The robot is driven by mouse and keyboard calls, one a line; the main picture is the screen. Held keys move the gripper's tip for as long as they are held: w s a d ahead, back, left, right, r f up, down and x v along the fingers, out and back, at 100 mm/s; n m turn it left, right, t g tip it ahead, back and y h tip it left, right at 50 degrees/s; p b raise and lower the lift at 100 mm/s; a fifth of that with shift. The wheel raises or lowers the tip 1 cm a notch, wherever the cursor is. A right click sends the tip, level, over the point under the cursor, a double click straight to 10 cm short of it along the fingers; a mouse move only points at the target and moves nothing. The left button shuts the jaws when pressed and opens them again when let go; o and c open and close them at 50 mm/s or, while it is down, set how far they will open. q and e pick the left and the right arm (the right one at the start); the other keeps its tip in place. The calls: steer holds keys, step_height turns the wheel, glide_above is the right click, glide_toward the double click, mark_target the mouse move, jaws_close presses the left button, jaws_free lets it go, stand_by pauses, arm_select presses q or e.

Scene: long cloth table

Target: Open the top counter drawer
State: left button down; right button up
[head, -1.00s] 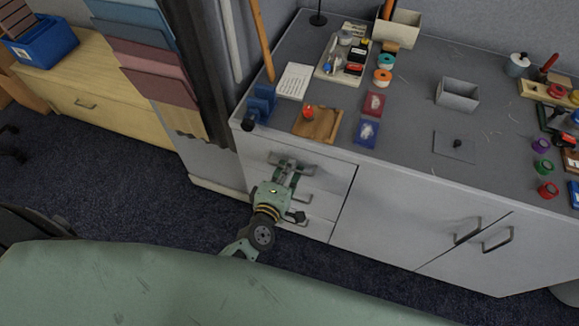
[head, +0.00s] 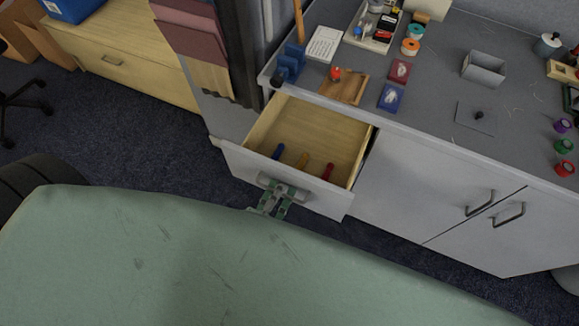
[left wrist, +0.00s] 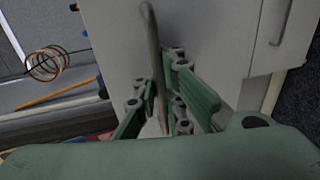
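The top counter drawer (head: 325,201) is pulled well out of the grey counter, showing its pale wooden inside. Its metal handle (left wrist: 152,35) runs between the fingers of my left gripper (left wrist: 164,98) in the left wrist view. My left gripper (head: 274,197) is at the drawer front in the head view and appears shut on the handle, with part of the arm hidden by my green body. Inside the drawer lie a blue item (head: 278,151), an orange item (head: 302,160) and a red item (head: 328,171). My right gripper is not in view.
The counter top (head: 435,88) holds a wooden board (head: 345,88), a grey open box (head: 484,68) and several small items. Cupboard doors (head: 400,190) to the right are shut. A yellow wooden cabinet (head: 135,70) stands at the left, with dark carpet before it.

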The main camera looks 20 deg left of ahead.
arm_select(q)
steer(key=s, duration=0.3)
steer(key=shift+s+r, duration=0.1)
steer(key=shift+r, duration=0.15)
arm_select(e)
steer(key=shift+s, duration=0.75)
arm_select(q)
steer(key=shift+a, duration=0.1)
steer(key=c, duration=2.2)
jaws_free()
steer(key=shift+s, duration=0.1)
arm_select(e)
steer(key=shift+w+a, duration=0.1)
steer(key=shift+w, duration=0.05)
arm_select(q)
steer(key=shift+f, duration=0.1)
